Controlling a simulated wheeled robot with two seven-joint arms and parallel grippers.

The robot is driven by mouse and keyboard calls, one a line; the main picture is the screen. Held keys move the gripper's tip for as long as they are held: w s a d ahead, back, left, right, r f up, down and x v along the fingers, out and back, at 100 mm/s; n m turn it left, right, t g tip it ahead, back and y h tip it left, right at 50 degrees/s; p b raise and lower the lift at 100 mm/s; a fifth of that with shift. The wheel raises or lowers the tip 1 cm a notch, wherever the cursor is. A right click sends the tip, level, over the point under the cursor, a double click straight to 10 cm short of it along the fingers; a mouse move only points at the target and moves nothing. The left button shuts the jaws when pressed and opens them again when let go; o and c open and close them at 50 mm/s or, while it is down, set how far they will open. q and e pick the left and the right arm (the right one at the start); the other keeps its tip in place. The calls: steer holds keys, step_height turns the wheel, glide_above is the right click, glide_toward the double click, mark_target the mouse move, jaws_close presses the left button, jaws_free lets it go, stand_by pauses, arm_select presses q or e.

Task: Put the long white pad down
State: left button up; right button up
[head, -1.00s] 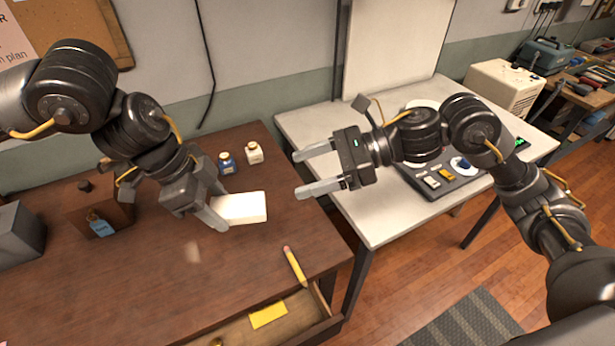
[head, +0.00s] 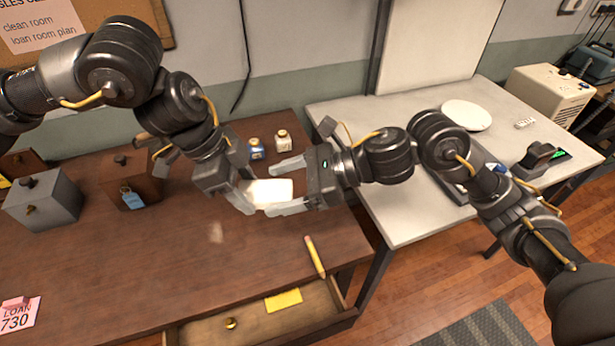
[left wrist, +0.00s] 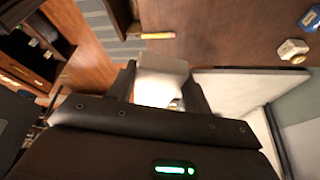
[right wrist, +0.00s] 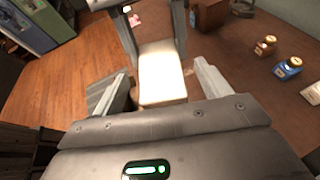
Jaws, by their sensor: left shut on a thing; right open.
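The long white pad (head: 272,191) is held above the brown desk in the head view. My left gripper (head: 246,192) is shut on its left end. My right gripper (head: 288,188) is open, with its fingers on either side of the pad's right end. In the right wrist view the pad (right wrist: 162,75) reaches between my right gripper's open fingers (right wrist: 168,88), with a gap on each side. In the left wrist view the pad (left wrist: 160,78) sits between my left gripper's fingers (left wrist: 164,85).
Two small bottles, one blue (head: 257,149) and one cream (head: 283,141), stand behind the pad. A pencil (head: 315,256) lies near the front edge above an open drawer (head: 240,325) with a yellow note (head: 284,300). A white table (head: 400,225) stands at right.

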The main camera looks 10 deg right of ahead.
steer(key=shift+x, duration=1)
steer(key=c, duration=0.9)
arm_select(q)
steer(key=o, duration=1)
arm_select(e)
steer(key=shift+d, duration=0.1)
steer(key=shift+c, duration=0.7)
steer(key=shift+s, duration=0.1)
arm_select(q)
steer(key=shift+v, duration=6)
